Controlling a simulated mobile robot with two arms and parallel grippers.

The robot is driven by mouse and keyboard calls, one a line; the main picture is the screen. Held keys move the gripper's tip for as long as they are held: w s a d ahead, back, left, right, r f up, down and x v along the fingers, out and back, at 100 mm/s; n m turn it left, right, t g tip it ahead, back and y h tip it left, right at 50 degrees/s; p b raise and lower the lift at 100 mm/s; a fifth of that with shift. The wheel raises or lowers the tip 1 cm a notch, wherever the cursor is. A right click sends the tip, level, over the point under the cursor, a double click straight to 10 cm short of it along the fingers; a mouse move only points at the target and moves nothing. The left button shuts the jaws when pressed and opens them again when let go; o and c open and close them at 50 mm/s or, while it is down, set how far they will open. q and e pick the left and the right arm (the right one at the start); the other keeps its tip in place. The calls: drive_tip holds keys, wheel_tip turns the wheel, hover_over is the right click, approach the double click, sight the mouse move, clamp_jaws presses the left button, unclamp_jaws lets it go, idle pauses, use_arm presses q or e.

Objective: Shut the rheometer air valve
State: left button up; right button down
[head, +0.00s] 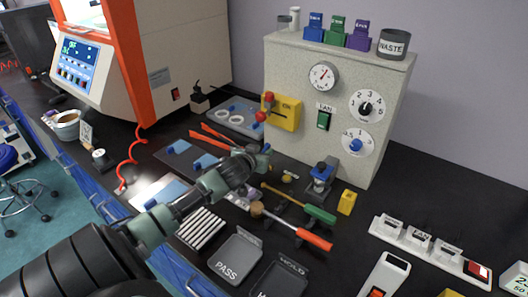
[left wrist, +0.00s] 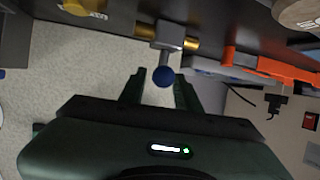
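The air valve shows in the left wrist view as a grey block (left wrist: 170,36) with brass fittings on both sides. Its short lever ends in a blue ball (left wrist: 163,76). The lever stands across the line of the fittings and points toward my gripper. My left gripper (left wrist: 159,88) is open, with one dark green finger on each side of the blue ball; I cannot tell whether either touches it. In the head view my left gripper (head: 262,158) is at the foot of the speckled panel (head: 310,130) and hides most of the valve. My right gripper is not in view.
The white and orange rheometer (head: 185,50) stands at the left. Orange-handled pliers (head: 215,138), a green-handled tool (head: 318,214) and an orange-handled tool (head: 312,238) lie nearby. A blue-topped device (head: 321,172) stands right of my gripper.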

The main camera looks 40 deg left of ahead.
use_arm(q)
drive_tip(key=shift+w+a+f, duration=0.2)
drive_tip(key=shift+w+f, duration=0.05)
drive_tip(key=shift+w, duration=0.35)
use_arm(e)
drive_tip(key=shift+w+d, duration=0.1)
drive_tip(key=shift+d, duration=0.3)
use_arm(q)
clamp_jaws()
drive_tip(key=shift+s+r+m+h+p, duration=0.15)
drive_tip(key=shift+r+m+h+p, duration=0.2)
drive_tip(key=shift+m+h+p, duration=0.5)
drive_tip(key=shift+f+m+t+h+p, duration=0.2)
drive_tip(key=shift+m+t+h+p, duration=0.4)
drive_tip(key=shift+h, duration=0.25)
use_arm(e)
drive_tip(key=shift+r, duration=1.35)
use_arm(q)
drive_tip(key=shift+d, duration=0.1)
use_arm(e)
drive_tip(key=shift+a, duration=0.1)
